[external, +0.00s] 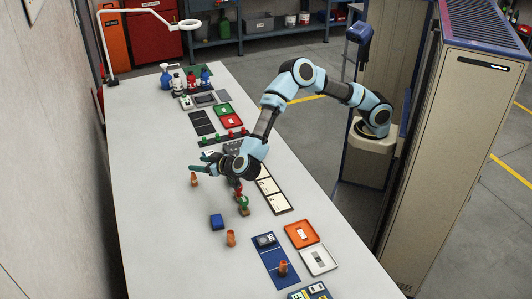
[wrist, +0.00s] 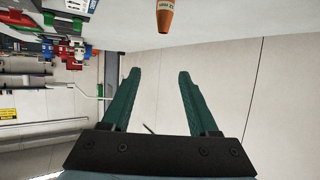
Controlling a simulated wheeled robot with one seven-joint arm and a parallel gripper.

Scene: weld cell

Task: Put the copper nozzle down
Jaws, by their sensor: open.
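My gripper (external: 199,162) reaches out low over the white table in the external view, its teal fingers pointing left. In the wrist view my gripper (wrist: 159,73) is open, with nothing between the fingers. A copper nozzle (external: 193,180) stands on the table just in front of the fingertips in the external view. Two more copper-coloured nozzles stand nearer the camera, one on bare table (external: 231,238) and one on a blue mat (external: 283,268).
A blue block (external: 217,221) and small red and green parts (external: 242,203) stand near my gripper. Cream cards (external: 272,196), an orange tray (external: 301,233) and a white tray (external: 319,260) lie along the right edge. The table's left side (external: 150,200) is clear.

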